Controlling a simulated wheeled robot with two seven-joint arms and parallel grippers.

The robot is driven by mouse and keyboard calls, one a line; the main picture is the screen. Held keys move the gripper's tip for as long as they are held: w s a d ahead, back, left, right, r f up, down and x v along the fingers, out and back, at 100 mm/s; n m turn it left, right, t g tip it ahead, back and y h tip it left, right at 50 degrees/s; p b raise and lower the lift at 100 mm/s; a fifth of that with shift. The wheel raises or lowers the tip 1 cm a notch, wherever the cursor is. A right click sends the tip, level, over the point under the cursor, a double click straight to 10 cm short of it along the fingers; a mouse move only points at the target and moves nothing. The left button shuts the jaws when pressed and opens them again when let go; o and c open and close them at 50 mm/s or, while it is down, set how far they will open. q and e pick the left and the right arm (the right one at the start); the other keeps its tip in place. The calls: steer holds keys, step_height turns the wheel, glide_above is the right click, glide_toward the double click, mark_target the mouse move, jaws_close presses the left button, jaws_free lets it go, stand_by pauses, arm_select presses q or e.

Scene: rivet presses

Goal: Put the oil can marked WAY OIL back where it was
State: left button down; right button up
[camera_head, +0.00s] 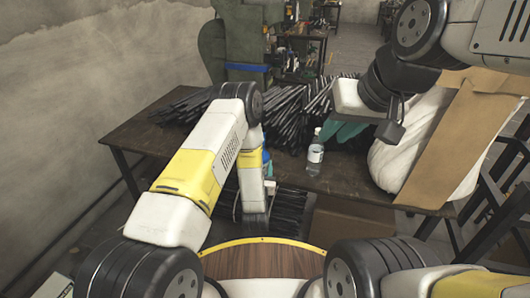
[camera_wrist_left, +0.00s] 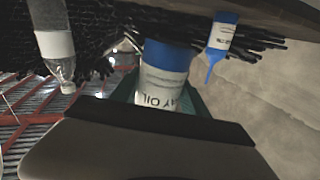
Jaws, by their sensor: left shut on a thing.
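The oil can marked WAY OIL (camera_wrist_left: 162,78) is a white cylinder with a blue end, and its lettering reads upside down in the left wrist view. My left gripper (camera_wrist_left: 160,110) is shut on it; the dark gripper body hides the can's lower part in that view. In the head view my left forearm and wrist hide most of the left gripper, and only a little blue shows beside the wrist. My right gripper (camera_head: 391,126) is a dark shape over the right part of the table, away from the can. I cannot tell whether its fingers are apart.
A clear bottle with a white label (camera_head: 315,152) stands on the brown table (camera_head: 135,132), near teal gloves (camera_head: 345,130). Black rods (camera_head: 283,108) lie in piles behind. A white sack (camera_head: 410,140) and cardboard stand right. A blue-and-white spouted bottle (camera_wrist_left: 221,38) shows in the wrist view.

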arm_select(q)
steer(key=shift+w+d+f+n, duration=0.2)
steer(key=shift+d+f+n, duration=0.2)
steer(key=shift+d, duration=0.1)
steer(key=shift+w+d+f+n, duration=0.2)
steer(key=shift+d+f+n, duration=0.1)
steer(key=shift+d+f, duration=0.15)
steer(key=w, duration=0.5)
steer(key=w+a, duration=0.1)
steer(key=w, duration=0.3)
steer(key=w+f, duration=0.1)
steer(key=w, duration=0.4)
steer(key=shift+w+a+f, duration=0.1)
steer(key=shift+w+a, duration=0.05)
steer(key=shift+w, duration=0.2)
steer(key=shift+w+f, duration=0.2)
steer(key=shift+f, duration=1.6)
steer(key=shift+f, duration=0.15)
steer(key=c, duration=0.6)
jaws_free()
steer(key=shift+s, duration=0.1)
